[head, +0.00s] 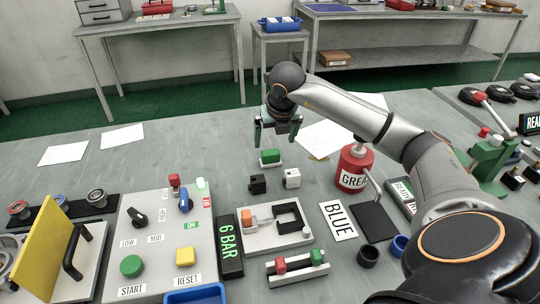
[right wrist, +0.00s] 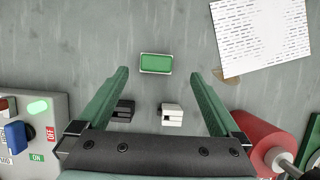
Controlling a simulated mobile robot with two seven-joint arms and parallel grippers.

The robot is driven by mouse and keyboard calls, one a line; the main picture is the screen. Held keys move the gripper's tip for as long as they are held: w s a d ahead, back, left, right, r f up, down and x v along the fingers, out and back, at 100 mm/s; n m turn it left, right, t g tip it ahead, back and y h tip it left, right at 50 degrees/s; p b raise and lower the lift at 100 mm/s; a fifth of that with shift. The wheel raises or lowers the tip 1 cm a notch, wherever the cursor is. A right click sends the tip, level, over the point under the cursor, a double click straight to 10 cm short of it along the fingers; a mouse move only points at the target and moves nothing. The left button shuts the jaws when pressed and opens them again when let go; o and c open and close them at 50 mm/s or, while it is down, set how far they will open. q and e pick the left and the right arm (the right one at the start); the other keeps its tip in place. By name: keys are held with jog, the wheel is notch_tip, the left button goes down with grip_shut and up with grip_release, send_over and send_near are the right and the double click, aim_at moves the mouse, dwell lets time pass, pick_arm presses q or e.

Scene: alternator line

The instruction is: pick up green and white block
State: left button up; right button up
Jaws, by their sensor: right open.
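The green and white block (head: 270,157) lies on the grey table, its green top over a white base. It also shows in the right wrist view (right wrist: 156,63), ahead of my fingertips and between their lines. My right gripper (head: 276,136) is open and empty, pointing down above the block and apart from it. Its two green fingers (right wrist: 169,73) spread to either side in the right wrist view. My left gripper is not in view.
A black block (head: 257,184) and a white block (head: 292,178) sit close in front. The red grease can (head: 354,169) stands to the right, paper sheets (head: 323,139) behind it. The control panel (head: 150,240) is at the left. Table behind the block is clear.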

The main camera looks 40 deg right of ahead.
aim_at(270, 151)
jog(key=x, duration=0.6)
jog(key=p+x, duration=0.1)
jog(key=x, duration=0.1)
jog(key=shift+w+a+f, duration=0.1)
jog(key=shift+w+a, duration=0.05)
jog(key=shift+a, duration=0.1)
jog(key=c, duration=1.3)
